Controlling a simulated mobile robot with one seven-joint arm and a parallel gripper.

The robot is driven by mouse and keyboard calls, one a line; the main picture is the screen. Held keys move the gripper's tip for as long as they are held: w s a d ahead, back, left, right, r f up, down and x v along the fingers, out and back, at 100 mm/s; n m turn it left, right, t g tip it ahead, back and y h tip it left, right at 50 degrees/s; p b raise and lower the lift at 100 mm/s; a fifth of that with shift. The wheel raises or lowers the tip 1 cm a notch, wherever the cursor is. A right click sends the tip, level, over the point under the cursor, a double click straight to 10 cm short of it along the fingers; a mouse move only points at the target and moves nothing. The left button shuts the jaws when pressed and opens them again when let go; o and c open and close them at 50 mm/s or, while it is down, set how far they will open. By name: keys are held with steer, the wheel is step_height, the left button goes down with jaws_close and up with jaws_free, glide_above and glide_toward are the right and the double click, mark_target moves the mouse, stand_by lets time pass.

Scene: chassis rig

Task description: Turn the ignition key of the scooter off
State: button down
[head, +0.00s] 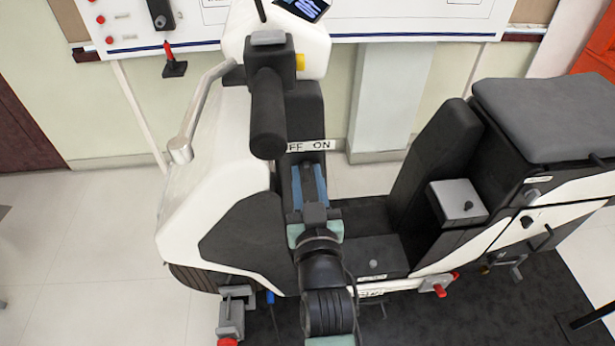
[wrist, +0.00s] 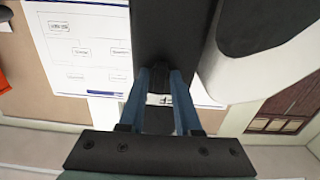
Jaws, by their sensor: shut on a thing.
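The white and black scooter (head: 225,195) stands side-on in the head view. A white label (head: 318,145) reading "OFF ON", its left end partly covered, sits on the dark front column. My gripper (head: 308,170) points at the column just below the label. In the wrist view my gripper's blue fingers (wrist: 160,76) are shut on a dark piece (wrist: 158,100), which appears to be the ignition key. The key's shape is mostly hidden between the fingers, and I cannot tell which way it is turned. A scrap of the label (wrist: 162,99) shows beyond the fingers.
The black handlebar grip (head: 268,115) juts out above and left of my gripper. A brake lever (head: 200,105) lies farther left. The grey seat (head: 545,110) and dark seat front (head: 440,150) stand to the right. The footboard (head: 375,250) is below.

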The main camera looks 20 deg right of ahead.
steer(key=c, duration=0.8)
jaws_free()
steer(key=shift+c, duration=0.2)
steer(key=shift+s, duration=0.1)
steer(key=b+v, duration=0.1)
steer(key=v, duration=1.2)
